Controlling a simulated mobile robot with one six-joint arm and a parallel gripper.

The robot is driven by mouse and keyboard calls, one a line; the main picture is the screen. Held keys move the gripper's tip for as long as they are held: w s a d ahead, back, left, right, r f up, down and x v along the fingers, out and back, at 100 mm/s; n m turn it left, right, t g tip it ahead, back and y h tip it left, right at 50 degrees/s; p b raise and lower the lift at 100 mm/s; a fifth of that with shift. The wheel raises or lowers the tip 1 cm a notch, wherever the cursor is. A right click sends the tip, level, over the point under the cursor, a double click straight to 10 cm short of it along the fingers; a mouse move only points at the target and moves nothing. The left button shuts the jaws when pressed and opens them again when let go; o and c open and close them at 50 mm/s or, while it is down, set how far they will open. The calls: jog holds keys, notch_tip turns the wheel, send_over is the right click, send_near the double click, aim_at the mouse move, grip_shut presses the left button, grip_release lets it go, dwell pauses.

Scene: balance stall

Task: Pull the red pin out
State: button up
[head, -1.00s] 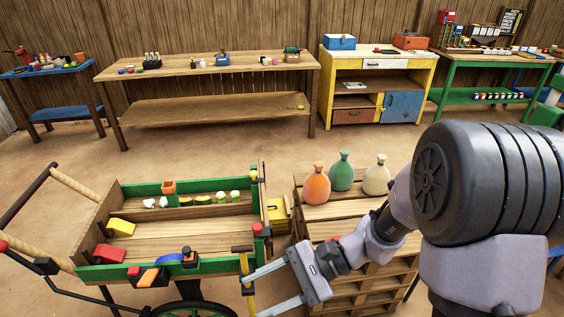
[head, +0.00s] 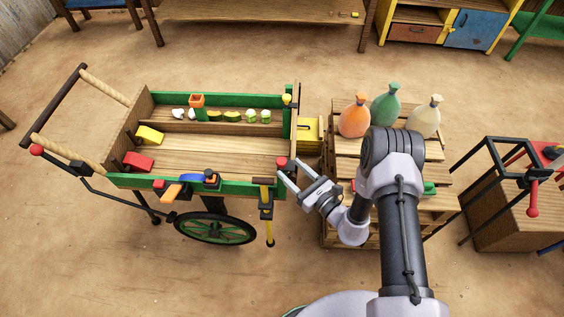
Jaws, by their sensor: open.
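The red pin (head: 282,162) shows as a red knob at the near right corner of the green-sided cart (head: 236,188). My gripper (head: 286,175) is open and reaches in from the right, with its fingertips close to the red knob. One finger lies near the knob's right side and the other lies just below it. I cannot tell whether either finger touches it. The pin's shaft is hidden in the corner. A yellow knob (head: 287,99) sits at the cart's far right corner.
A yellow-handled tool (head: 268,215) hangs on the cart's near side, close to my gripper. Bare floor lies in front of the cart.

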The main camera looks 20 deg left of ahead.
aim_at(285, 164)
jog(key=b+x, duration=0.1)
jog(key=x, duration=0.4)
jog(key=shift+w+a, duration=0.15)
jog(key=shift+a, duration=0.05)
grip_shut()
dwell(1.1)
